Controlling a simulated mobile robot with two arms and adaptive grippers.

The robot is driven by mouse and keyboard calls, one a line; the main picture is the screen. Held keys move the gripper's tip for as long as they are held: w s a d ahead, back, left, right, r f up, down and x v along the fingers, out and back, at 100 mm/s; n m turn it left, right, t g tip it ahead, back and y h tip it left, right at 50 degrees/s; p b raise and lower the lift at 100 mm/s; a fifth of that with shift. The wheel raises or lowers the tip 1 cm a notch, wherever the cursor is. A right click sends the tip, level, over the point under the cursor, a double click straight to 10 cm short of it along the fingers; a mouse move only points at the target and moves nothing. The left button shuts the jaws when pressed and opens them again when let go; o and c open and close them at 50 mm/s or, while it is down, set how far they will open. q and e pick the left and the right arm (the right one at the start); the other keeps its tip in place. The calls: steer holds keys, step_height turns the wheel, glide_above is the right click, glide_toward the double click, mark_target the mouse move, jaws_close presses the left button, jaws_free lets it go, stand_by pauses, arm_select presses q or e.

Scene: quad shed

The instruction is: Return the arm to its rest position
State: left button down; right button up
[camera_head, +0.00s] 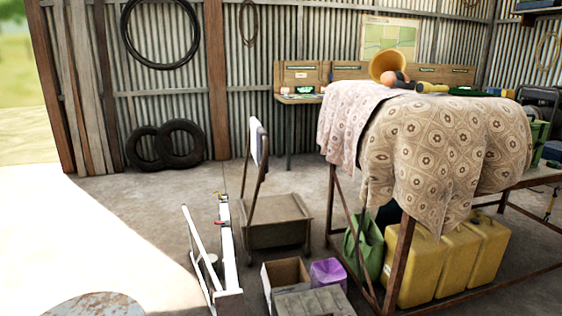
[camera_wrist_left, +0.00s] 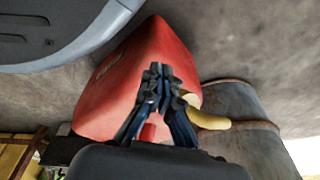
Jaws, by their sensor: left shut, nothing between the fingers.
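My left gripper (camera_wrist_left: 160,75) shows in the left wrist view, with its dark fingers closed together and nothing between them. A red container (camera_wrist_left: 125,85) stands behind the fingers in that view; I cannot tell whether they touch it. Neither gripper shows in the head view. My right gripper is in neither view.
A yellow spout-like piece (camera_wrist_left: 208,118) and a grey drum (camera_wrist_left: 248,105) are beside the red container. In the head view, a cloth-covered table (camera_head: 440,150) stands right, yellow canisters (camera_head: 415,265) beneath it. A cardboard box (camera_head: 283,275) and brown trolley (camera_head: 275,225) occupy the middle floor.

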arm_select(q)
steer(key=s+r+g+p, duration=0.1)
steer(key=s+r+p, duration=0.4)
steer(key=s+p, duration=0.7)
steer(key=shift+s+r+m+p, duration=0.2)
steer(key=shift+m+p, duration=0.1)
steer(key=shift+p, duration=0.75)
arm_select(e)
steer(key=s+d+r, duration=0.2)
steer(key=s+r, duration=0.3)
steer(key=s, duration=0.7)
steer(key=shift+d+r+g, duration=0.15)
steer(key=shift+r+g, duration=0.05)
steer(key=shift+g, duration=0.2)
arm_select(q)
steer(key=shift+d, duration=0.1)
